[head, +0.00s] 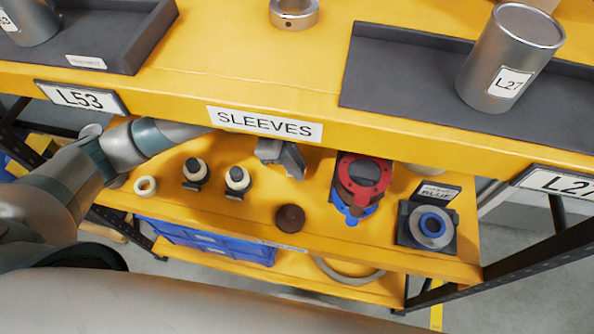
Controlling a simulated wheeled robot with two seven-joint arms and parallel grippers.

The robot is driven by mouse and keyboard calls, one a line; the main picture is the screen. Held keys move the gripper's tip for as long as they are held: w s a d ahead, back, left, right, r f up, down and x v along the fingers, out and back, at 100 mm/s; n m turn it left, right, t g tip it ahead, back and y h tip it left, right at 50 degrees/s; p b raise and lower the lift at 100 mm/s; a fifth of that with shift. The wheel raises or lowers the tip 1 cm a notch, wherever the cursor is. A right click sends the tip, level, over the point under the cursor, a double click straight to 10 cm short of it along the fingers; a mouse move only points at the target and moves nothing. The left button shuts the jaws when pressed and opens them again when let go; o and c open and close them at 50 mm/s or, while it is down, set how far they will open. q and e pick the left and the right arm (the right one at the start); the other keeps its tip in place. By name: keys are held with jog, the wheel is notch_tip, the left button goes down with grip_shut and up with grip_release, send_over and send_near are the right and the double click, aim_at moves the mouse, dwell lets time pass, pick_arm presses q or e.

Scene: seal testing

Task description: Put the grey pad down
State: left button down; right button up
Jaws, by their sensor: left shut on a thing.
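My left arm reaches in from the left, under the yellow upper shelf, over the middle shelf. My left gripper (281,156) shows only in part below the edge with the SLEEVES label. It is shut on the grey pad, whose outline I cannot tell apart from the grey gripper parts. The gripper is behind a dark brown round piece (290,218) and left of a red ring-shaped flange (363,174). The upper shelf edge hides the wrist. My right gripper is not in view.
The middle shelf (240,220) also holds a cream ring (145,186), two black-and-cream fittings (237,180) and a dark block with a blue ring (431,228). The upper shelf edge (180,95) overhangs it. Bare shelf lies around the brown piece.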

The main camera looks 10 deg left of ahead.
pick_arm(q)
jog(key=shift+f+p, duration=0.4)
jog(key=shift+f, duration=1.45)
jog(key=shift+f, duration=0.1)
jog(key=c, duration=1.6)
grip_release()
jog(key=b+v, duration=0.2)
jog(key=v, duration=1)
